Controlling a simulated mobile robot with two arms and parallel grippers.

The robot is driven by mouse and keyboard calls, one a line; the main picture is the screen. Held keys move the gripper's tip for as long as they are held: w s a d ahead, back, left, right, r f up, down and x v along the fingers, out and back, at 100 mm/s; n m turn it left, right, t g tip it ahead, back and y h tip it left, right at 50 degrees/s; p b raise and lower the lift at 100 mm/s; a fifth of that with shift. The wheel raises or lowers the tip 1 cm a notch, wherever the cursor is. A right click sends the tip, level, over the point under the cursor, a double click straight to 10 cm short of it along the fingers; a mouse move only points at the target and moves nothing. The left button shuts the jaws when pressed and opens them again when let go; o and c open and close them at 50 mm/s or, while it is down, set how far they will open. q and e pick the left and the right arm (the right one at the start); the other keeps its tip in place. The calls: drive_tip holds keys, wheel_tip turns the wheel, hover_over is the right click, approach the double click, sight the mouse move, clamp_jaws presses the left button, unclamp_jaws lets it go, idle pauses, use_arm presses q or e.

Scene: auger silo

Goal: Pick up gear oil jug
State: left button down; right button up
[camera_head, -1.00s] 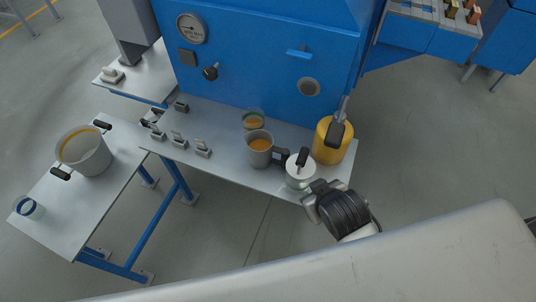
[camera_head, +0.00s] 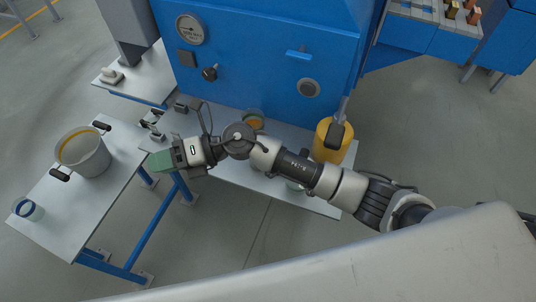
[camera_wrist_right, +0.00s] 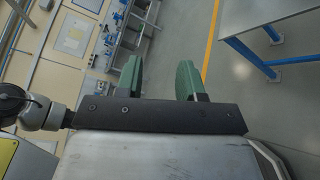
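A yellow jug (camera_head: 328,141) with a dark handle or spout piece on top stands upright at the right end of the bench; I take it to be the gear oil jug, though no label is readable. My right arm reaches across the bench from the right, passing just in front of the jug's lower part. My right gripper (camera_head: 160,160), with green fingers, is at the left end of the bench, well left of the jug. In the right wrist view, the right gripper (camera_wrist_right: 160,78) is open, with nothing between its fingers. My left gripper is not in view.
The metal bench (camera_head: 322,207) stands before a blue machine (camera_head: 260,60). A cup of amber liquid (camera_head: 254,118) is partly hidden behind my arm. A large pot (camera_head: 84,152) and a blue-rimmed cup (camera_head: 28,209) stand on the left table (camera_head: 72,225).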

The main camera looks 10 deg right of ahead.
drive_tip(key=w+d+f+n+g+h, duration=0.25)
drive_tip(key=d+f+n+h, duration=0.25)
drive_tip(key=f+h, duration=0.3)
drive_tip(key=w+d+f+h, duration=0.1)
drive_tip(key=w+d+h, duration=0.1)
drive_tip(key=d+h, duration=0.2)
drive_tip(key=w+d+f+h+p, duration=0.1)
drive_tip(key=d+h, duration=0.3)
drive_tip(key=d, duration=0.6)
drive_tip(key=w+d+f+h, duration=0.2)
drive_tip(key=w+d+h, duration=0.2)
drive_tip(key=d, duration=0.3)
drive_tip(key=shift+w+d+n+t+h, duration=0.1)
drive_tip(key=shift+n+t+h, duration=0.15)
drive_tip(key=shift+n+h, duration=0.05)
drive_tip(key=shift+p+x, duration=0.7)
drive_tip(key=shift+x, duration=2.45)
drive_tip(key=shift+c, duration=0.5)
drive_tip(key=shift+w, duration=0.1)
clamp_jaws()
